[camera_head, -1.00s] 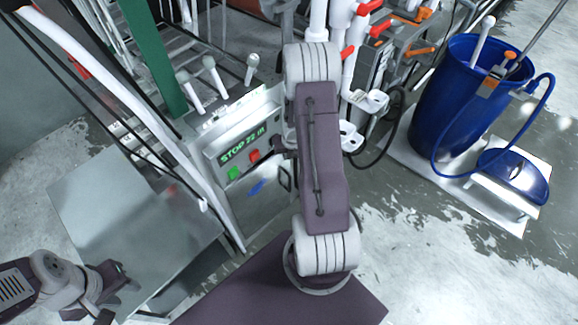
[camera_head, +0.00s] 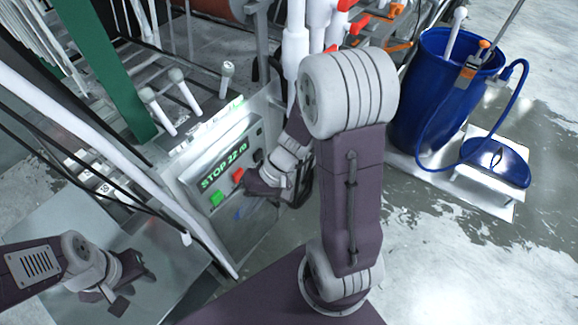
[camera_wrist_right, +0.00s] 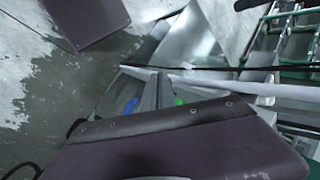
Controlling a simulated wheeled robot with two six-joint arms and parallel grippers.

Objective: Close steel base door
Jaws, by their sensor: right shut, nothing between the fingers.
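The steel base cabinet (camera_head: 238,243) stands in the middle of the head view, below a control panel (camera_head: 212,165) with a lit "STOP 22 m" display, a red button and a green button. I cannot tell how far its door stands open. My right gripper (camera_head: 254,186) is shut and empty, close in front of the cabinet's right side; contact cannot be told. Its wrist hides part of that side. In the wrist view, the cabinet's front shows a blue mark (camera_wrist_right: 128,106). My left gripper (camera_head: 131,281) is over a flat steel plate (camera_head: 185,262) at lower left; its jaw gap is unclear.
A blue barrel (camera_head: 425,105) with a hose stands at the right on a pale platform (camera_head: 470,185). White pipes with red valves (camera_head: 362,22) rise behind my right arm. A green post (camera_head: 105,70) and white rods are at the left. The wet floor (camera_head: 450,270) at lower right is clear.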

